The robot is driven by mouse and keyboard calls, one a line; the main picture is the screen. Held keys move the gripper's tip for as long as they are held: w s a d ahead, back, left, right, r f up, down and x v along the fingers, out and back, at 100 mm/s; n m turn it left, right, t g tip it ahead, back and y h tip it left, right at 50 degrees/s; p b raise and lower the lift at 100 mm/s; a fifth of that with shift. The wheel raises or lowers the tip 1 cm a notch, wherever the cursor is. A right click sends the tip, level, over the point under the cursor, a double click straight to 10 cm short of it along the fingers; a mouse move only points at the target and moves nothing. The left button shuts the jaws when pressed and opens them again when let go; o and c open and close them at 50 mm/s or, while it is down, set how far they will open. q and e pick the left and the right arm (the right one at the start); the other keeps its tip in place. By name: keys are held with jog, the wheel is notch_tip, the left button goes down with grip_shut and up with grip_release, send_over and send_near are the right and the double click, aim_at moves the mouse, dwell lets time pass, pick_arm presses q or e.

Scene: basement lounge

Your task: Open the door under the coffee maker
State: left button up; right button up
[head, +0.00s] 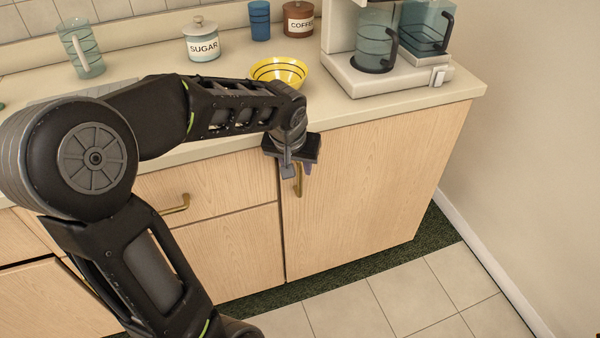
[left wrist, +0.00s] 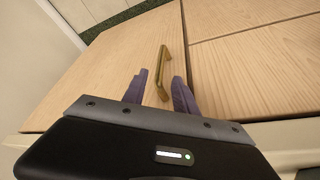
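The coffee maker (head: 385,75) stands on the counter at the upper right in the head view. Below it is a light wood cabinet door (head: 370,185), shut, with a brass handle (head: 298,180) near its upper left edge. In the left wrist view the handle (left wrist: 162,72) stands upright on the door (left wrist: 110,65). My left gripper (head: 297,170) is at the handle's upper end. In the left wrist view its fingers (left wrist: 158,92) are apart, one on each side of the handle's near end, with gaps visible. My right gripper is not in view.
A drawer with a brass handle (head: 177,204) is left of the door. A yellow bowl (head: 278,70), sugar jar (head: 202,42), coffee jar (head: 298,20) and blue cup (head: 259,20) stand on the counter (head: 440,92). A wall (head: 540,130) is at the right; the tiled floor (head: 400,300) in front is clear.

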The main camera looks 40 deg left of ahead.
aim_at(299, 171)
pick_arm(q)
jog(key=x, duration=0.5)
jog(key=shift+w+f, duration=0.15)
jog(key=shift+f, duration=0.2)
jog(key=shift+c, duration=0.5)
grip_shut()
jog(key=shift+r, duration=0.1)
dwell(0.5)
